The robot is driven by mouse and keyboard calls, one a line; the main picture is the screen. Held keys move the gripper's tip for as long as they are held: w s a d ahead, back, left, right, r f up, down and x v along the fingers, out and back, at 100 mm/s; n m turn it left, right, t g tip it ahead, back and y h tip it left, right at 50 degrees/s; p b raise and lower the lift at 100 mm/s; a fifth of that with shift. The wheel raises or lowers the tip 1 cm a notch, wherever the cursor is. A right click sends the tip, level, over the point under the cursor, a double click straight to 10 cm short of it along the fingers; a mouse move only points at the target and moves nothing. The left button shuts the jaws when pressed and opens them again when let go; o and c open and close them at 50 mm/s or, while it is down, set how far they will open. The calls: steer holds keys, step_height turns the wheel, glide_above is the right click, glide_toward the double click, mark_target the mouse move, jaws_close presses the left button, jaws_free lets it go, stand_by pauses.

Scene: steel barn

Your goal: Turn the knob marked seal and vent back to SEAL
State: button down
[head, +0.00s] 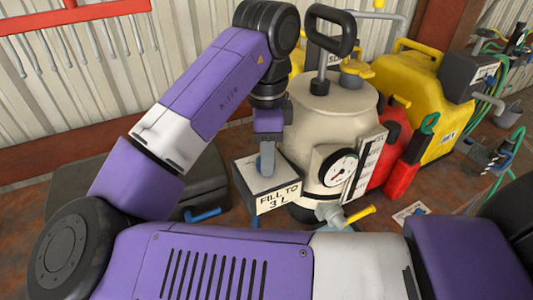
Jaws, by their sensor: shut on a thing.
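My gripper (267,160) points down at the top of a box (277,197) with a "FILL TO 3 L" label on its front. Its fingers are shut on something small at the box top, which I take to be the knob. The fingers hide the knob, and I cannot read any seal or vent marking or tell which way it is turned. The box stands beside a cream tank (325,115) with a round gauge (338,168) and a black top handle (330,40).
A yellow-handled tap (358,214) is low on the tank front. Red (393,150) and yellow (430,95) cans stand close at the right, with green hoses beyond. A dark case (195,185) lies behind my arm. A red rack with hooks (70,18) is on the wall.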

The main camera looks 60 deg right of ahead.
steer(key=shift+r, duration=0.1)
steer(key=n+p, duration=0.2)
steer(key=n, duration=0.1)
steer(key=shift+r+p, duration=0.15)
steer(key=shift+p, duration=0.15)
steer(key=n+p, duration=0.2)
steer(key=n, duration=0.1)
steer(key=shift+n+p, duration=0.35)
steer(key=shift+n, duration=0.05)
steer(key=n+p, duration=0.1)
steer(key=n, duration=0.2)
steer(key=shift+w, duration=0.1)
steer(key=shift+f+n, duration=0.2)
steer(key=shift+n, duration=1.8)
steer(key=c, duration=0.9)
jaws_free()
steer(key=shift+c, duration=0.2)
